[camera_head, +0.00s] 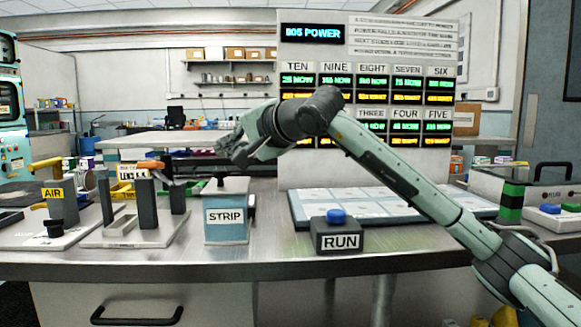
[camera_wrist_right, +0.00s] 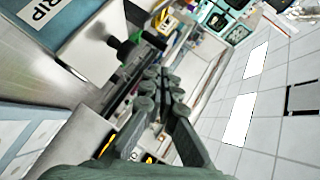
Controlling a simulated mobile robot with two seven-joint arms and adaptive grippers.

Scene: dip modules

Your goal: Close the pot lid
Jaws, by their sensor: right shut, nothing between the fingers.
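The pot (camera_head: 227,233) is blue with a white STRIP label and stands on the steel bench left of centre. Its grey lid (camera_head: 229,187) lies flat on top with no gap that I can see, and carries a small dark knob. In the right wrist view the lid (camera_wrist_right: 88,52) and its dark knob show at upper left, beside the labelled pot (camera_wrist_right: 45,18). My right gripper (camera_head: 228,152) is above the lid, apart from it. Its fingers (camera_wrist_right: 157,80) are shut and empty. My left gripper is out of view.
A RUN button box (camera_head: 338,236) stands right of the pot. A stand with dark upright posts (camera_head: 147,203) is close on the left, with the AIR fixture (camera_head: 61,203) further left. A pale tray (camera_head: 300,211) lies behind the RUN box, below the display board (camera_head: 365,25).

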